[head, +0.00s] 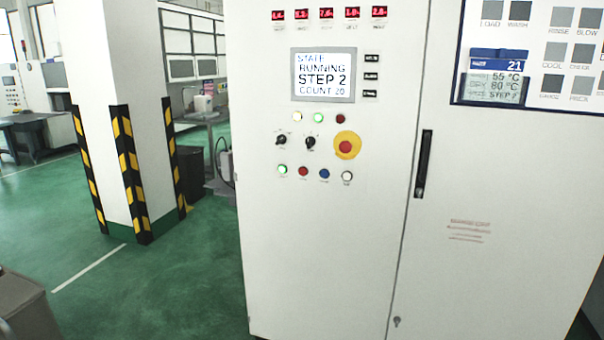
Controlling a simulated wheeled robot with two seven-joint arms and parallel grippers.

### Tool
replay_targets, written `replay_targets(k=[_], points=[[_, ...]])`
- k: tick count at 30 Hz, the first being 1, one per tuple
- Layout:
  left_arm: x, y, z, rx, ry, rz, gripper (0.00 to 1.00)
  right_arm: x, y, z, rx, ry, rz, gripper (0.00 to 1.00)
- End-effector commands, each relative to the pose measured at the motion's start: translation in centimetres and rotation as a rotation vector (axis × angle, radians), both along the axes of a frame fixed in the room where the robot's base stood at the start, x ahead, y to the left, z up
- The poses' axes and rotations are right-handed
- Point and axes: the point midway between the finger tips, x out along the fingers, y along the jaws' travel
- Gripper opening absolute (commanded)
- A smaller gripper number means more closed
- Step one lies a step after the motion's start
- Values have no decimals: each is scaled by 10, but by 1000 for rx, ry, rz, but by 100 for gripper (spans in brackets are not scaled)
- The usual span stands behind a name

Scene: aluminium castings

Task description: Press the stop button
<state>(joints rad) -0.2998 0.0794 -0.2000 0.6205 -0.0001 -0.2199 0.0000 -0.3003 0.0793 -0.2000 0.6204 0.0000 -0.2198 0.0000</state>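A white control cabinet (320,240) stands in front of me. A red mushroom button (345,147) sits on a yellow round plate at the right of its controls. Below, a row of small push buttons holds a white-green one (282,170), a red one (303,171), a blue one (325,173) and a white one (347,176). Their labels are too small to read, so I cannot tell which is marked stop. The screen (323,75) reads STATE RUNNING, STEP 2, COUNT 20. Neither of my grippers is in view.
Two black rotary switches (281,140) and several lamps (318,118) sit above the button row. A door with a black handle (423,163) and a display panel (535,55) is at the right. A striped pillar (115,110) stands left; green floor (160,270) lies open between.

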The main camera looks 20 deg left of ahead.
Motion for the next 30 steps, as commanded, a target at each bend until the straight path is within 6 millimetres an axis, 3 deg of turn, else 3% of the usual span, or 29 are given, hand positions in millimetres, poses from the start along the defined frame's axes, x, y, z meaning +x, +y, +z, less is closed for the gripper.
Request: replay_targets(k=[1, 6, 30], points=[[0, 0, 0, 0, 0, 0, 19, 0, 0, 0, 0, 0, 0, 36], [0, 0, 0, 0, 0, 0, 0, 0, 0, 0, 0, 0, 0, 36], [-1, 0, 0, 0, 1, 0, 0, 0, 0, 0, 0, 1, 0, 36]])
